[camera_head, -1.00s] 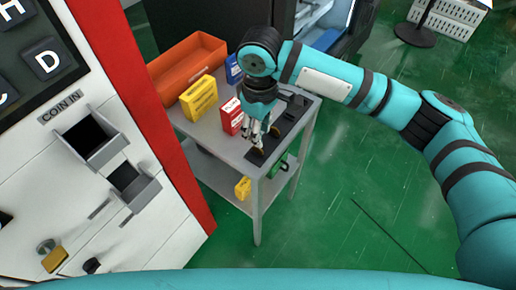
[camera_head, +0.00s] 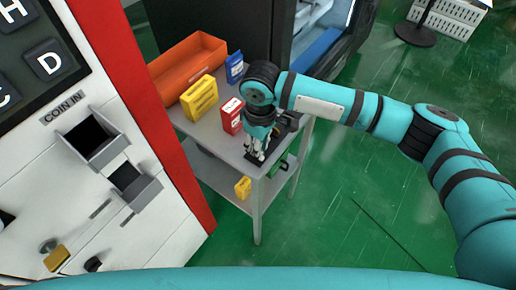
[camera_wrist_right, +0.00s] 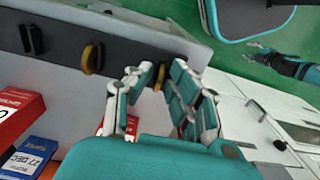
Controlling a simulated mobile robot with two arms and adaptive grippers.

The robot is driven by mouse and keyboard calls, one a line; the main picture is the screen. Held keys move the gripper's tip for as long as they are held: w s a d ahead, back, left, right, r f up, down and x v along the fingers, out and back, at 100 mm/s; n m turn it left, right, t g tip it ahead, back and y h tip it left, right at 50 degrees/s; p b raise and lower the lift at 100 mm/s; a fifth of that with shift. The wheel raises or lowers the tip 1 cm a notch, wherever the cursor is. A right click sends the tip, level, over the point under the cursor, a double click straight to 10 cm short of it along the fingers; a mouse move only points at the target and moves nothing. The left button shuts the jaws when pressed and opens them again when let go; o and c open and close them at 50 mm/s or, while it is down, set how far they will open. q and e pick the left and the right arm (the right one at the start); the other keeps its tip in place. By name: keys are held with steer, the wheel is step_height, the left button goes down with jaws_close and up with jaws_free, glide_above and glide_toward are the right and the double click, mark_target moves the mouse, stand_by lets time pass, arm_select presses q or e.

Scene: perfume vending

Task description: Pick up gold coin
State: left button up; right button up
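My right gripper (camera_head: 256,156) points down at the front end of the small grey table (camera_head: 205,130). In the right wrist view its fingers (camera_wrist_right: 162,72) are apart. A gold coin (camera_wrist_right: 159,77) stands on edge between the fingertips in a dark holder strip (camera_wrist_right: 60,42); I see a gap on the right side of the coin. A second gold coin (camera_wrist_right: 92,58) stands in the same strip, to the left of the fingers. In the head view the gripper hides the coins.
A red box (camera_head: 232,115), a yellow box (camera_head: 199,97), a blue box (camera_head: 235,68) and an orange tray (camera_head: 188,66) stand on the table near the gripper. The machine with its coin slot (camera_head: 90,137) is at the left. Green floor is clear at the right.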

jaws_close()
